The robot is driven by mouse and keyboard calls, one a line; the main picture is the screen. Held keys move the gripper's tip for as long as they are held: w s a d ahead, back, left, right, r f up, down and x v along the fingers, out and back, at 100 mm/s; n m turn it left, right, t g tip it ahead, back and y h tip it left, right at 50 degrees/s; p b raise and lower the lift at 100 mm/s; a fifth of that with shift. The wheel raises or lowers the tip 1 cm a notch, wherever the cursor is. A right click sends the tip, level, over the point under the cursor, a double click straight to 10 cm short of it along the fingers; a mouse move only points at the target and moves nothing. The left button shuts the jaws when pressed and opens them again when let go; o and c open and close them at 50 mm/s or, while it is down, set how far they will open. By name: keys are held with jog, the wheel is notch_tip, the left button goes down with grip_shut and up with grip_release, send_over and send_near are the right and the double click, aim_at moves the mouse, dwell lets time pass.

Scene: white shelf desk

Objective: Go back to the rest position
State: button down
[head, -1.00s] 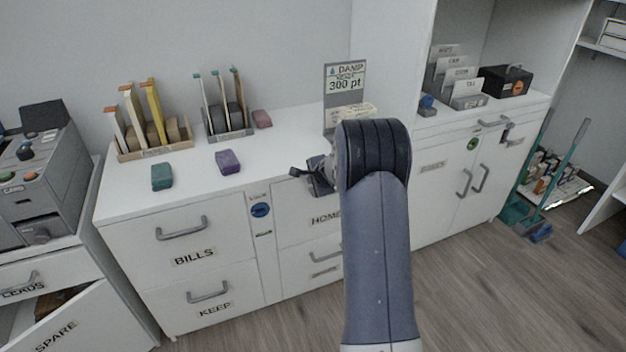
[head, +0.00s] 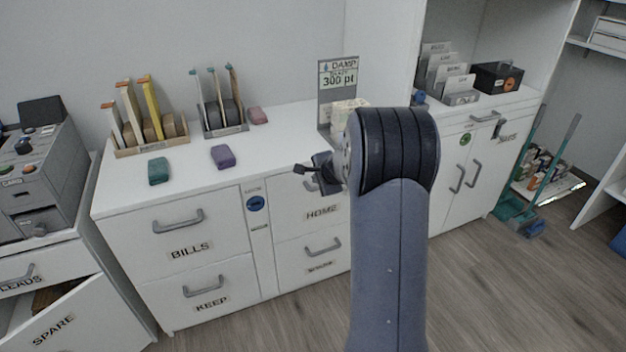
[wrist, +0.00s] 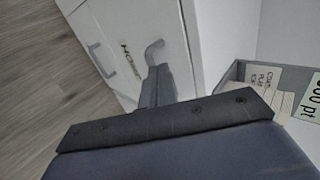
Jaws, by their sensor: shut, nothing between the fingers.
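A purple block (head: 223,157), a green block (head: 158,171) and a pink block (head: 257,116) lie on the desk. The DAMP sign stand (head: 338,78) stands at the back. The SPARE drawer (head: 60,325) at lower left is open. Open floor (head: 475,290) lies at right.

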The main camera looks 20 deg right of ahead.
jog(key=shift+v, duration=2.1)
jog(key=shift+f, duration=0.1)
